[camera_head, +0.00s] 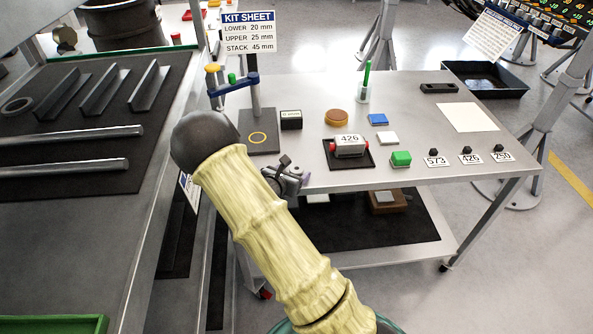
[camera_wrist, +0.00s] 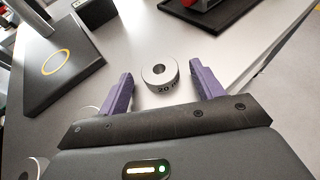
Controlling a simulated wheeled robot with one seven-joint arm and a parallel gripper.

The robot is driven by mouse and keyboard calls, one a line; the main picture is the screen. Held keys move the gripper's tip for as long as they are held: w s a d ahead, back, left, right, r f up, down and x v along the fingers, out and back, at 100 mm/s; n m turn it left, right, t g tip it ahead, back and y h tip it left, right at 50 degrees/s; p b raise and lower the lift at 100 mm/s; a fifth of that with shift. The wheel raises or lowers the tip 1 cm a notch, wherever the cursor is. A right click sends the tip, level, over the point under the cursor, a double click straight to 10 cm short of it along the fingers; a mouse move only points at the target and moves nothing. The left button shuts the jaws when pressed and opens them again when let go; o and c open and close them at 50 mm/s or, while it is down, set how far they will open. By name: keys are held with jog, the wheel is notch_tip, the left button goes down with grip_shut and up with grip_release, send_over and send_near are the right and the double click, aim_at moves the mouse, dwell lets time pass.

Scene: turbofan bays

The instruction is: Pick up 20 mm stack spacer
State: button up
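The 20 mm stack spacer (camera_wrist: 149,77) is a short silver ring with a dark centre hole and "20" printed on its side. It lies flat on the grey table in the wrist view. My gripper (camera_wrist: 164,80) is open, its purple fingers apart on the left and right of the spacer. The spacer sits between them near the fingertip line, and neither finger visibly touches it. In the head view my gripper (camera_head: 287,181) is over the table's near left edge, and the spacer cannot be made out there.
A dark plate (camera_wrist: 82,68) with a yellow ring mark lies to the left, carrying a post (camera_head: 256,98). A black block (camera_head: 291,121) and a cradle with a "426" part (camera_head: 349,147) stand beyond. Partly hidden silver round pieces (camera_wrist: 31,168) show at lower left. The kit sheet (camera_head: 248,33) reads lower 20 mm.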

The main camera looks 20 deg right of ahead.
jog(key=c, duration=1.1)
jog(key=shift+r, duration=0.1)
notch_tip(320, 180, up, 10)
jog(key=shift+f, duration=0.1)
